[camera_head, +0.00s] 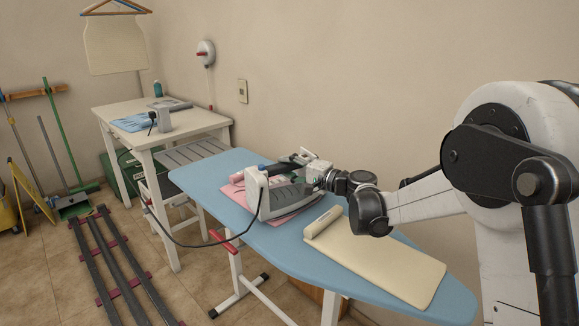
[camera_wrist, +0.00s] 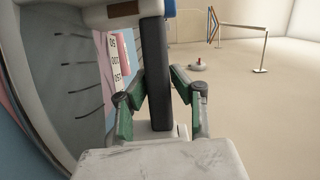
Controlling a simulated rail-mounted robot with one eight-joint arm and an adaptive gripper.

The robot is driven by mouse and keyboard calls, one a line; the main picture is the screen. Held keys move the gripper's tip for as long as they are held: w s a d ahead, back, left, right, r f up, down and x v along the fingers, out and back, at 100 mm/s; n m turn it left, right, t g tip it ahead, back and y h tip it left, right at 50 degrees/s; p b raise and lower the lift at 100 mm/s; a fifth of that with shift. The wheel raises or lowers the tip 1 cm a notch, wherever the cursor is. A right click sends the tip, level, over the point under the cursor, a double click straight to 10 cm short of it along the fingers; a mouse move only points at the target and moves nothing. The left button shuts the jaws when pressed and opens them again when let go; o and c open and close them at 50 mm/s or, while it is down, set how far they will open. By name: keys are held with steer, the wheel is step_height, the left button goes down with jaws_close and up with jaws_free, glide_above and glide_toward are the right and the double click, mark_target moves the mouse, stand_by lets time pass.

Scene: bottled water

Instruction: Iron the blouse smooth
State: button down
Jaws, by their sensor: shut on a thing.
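A light grey iron (camera_head: 262,196) with a vented side is over the pink blouse (camera_head: 291,222) on the blue ironing board (camera_head: 205,178). I cannot tell whether its sole touches the cloth. The blouse is mostly hidden by the iron and my gripper; pink also shows at the left of the wrist view (camera_wrist: 88,42). My gripper (camera_head: 300,163) is at the iron's upper right side. In the wrist view, its green-padded fingers (camera_wrist: 158,82) are on both sides of the iron's dark handle (camera_wrist: 156,55), shut on it. The iron's vented body (camera_wrist: 70,75) fills the left there.
A cream pad (camera_head: 385,262) with a thick end lies on the board's right part. The iron's dark cord (camera_head: 190,245) hangs in a loop off the board's left. A white table (camera_head: 190,121) stands behind. Dark rails (camera_head: 118,268) and cleaning tools (camera_head: 60,150) are at left.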

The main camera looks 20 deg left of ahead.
mark_target(281, 171)
steer(key=shift+s, duration=0.1)
steer(key=shift+s+a+b, duration=0.15)
steer(key=shift+s+a, duration=0.25)
steer(key=shift+s, duration=0.3)
steer(key=shift+s+a+b, duration=0.15)
steer(key=shift+s+a, duration=0.2)
steer(key=shift+s, duration=0.35)
steer(key=shift+w, duration=0.15)
